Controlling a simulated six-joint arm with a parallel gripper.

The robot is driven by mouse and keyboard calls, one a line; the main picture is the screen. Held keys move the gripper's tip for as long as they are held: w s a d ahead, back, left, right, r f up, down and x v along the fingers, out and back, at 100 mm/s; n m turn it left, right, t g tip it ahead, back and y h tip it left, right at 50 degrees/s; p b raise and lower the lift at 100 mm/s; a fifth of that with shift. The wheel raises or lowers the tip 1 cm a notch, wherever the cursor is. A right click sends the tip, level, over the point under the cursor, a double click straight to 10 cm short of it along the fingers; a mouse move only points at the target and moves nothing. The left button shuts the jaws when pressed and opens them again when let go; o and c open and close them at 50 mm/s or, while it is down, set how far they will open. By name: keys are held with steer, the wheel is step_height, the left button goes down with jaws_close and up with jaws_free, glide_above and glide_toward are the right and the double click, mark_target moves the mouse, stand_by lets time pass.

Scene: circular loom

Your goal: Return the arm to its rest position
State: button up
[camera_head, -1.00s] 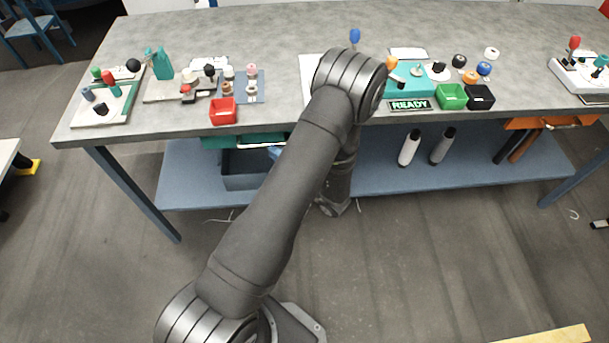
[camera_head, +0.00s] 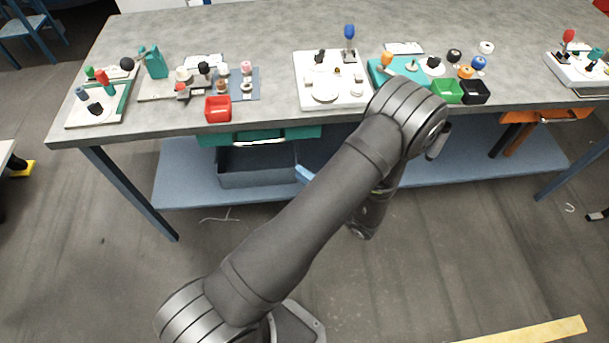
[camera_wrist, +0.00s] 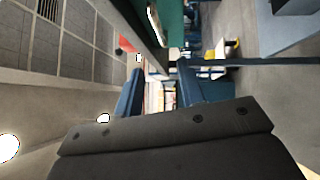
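My arm reaches up from the bottom of the head view, its bend in front of the bench's front edge. My gripper (camera_wrist: 160,92) shows in the wrist view as two blue fingers with a clear gap between them, and nothing is held there. In the head view the gripper is mostly hidden behind my arm; a small light blue piece beside the arm may be a finger, but I cannot be sure. The wrist camera looks sideways across the room.
The grey bench (camera_head: 270,50) carries a white board (camera_head: 310,93), a teal block (camera_head: 400,68), a red bin (camera_head: 218,108), a green bin (camera_head: 447,91) and a black bin (camera_head: 475,91). A blue shelf (camera_head: 185,180) lies below. Open floor lies in front.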

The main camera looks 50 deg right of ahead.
mark_target(258, 141)
stand_by(0.4)
steer(key=w, duration=0.5)
steer(key=w+r, duration=0.1)
steer(key=w, duration=0.5)
steer(key=w+r, duration=0.1)
steer(key=w, duration=0.5)
steer(key=shift+w+a+r, duration=0.1)
steer(key=shift+w+r, duration=0.05)
steer(key=s+f, duration=0.2)
steer(key=s, duration=1.6)
steer(key=w, duration=0.6)
steer(key=w+r, duration=0.1)
steer(key=w, duration=0.5)
steer(key=w+r, duration=0.1)
steer(key=w, duration=0.5)
steer(key=shift+w, duration=0.15)
steer(key=s+a, duration=1.9)
steer(key=s, duration=0.1)
steer(key=shift+a, duration=0.35)
steer(key=w+d, duration=0.9)
